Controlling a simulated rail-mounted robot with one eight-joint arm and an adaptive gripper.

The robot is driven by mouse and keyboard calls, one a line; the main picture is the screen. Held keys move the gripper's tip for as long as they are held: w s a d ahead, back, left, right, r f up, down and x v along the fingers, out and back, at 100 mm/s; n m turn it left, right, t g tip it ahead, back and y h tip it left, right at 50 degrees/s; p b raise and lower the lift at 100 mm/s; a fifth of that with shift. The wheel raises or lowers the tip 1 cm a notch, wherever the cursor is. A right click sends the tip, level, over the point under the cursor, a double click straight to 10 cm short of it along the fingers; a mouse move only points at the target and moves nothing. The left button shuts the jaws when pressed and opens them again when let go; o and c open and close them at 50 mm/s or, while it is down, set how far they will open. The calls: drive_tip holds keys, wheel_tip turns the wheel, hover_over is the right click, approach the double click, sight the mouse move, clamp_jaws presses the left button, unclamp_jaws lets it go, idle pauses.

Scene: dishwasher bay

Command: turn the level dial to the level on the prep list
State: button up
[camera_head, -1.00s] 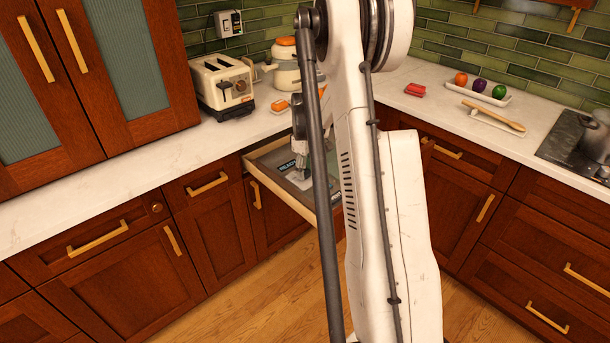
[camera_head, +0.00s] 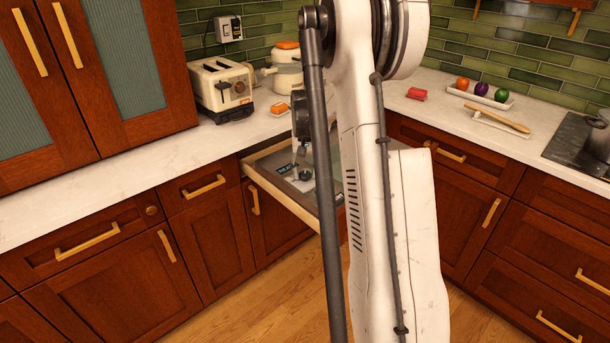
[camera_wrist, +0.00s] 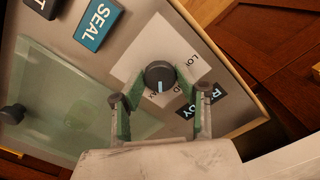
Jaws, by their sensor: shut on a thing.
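The level dial (camera_wrist: 160,75) is a round black knob with a pale pointer line, on a white label in the panel inside the open drawer. In the wrist view its pointer faces the bottom of the picture, toward partly hidden lettering ending in "AX". "LO" shows at the upper right and a "D" at the right. My gripper (camera_wrist: 160,86) is shut on the dial, with a green-lined finger on each side. In the head view my gripper (camera_head: 301,156) reaches down into the drawer (camera_head: 283,205), partly hidden by my arm. No prep list is readable.
Blue SEAL (camera_wrist: 97,25) and dark READY (camera_wrist: 201,98) labels flank the dial. A translucent greenish lid (camera_wrist: 75,105) lies beside it. The drawer's wooden rim (camera_wrist: 222,65) is close on the right. A toaster (camera_head: 222,88) stands on the counter behind.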

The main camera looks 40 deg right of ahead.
sight(305, 174)
drive_tip(key=shift+m+b, duration=0.35)
drive_tip(key=shift+m, duration=1.05)
drive_tip(key=o, duration=1.1)
drive_tip(key=shift+o, duration=0.2)
wheel_tip(305, 174, up, 12)
